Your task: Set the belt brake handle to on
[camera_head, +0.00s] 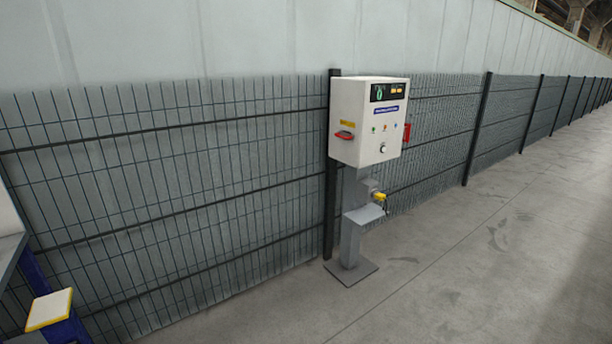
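A white control box (360,122) stands on a grey post (352,215) in front of the fence. A red handle (345,135) sits on the box's left side under a small yellow label (350,122). Another red part (407,132) shows at the box's right side. The labels are too small to read, so I cannot tell which part is the belt brake handle or how it is set. The front has a dark display (385,92), several small buttons and a round knob (382,149). Neither of my grippers is in view.
A small shelf (362,215) on the post has a yellow item (379,196) by it. A dark mesh fence (200,170) runs behind. A blue frame (66,328) with a yellow-edged pad (49,309) is at lower left. The concrete floor (470,270) is clear at right.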

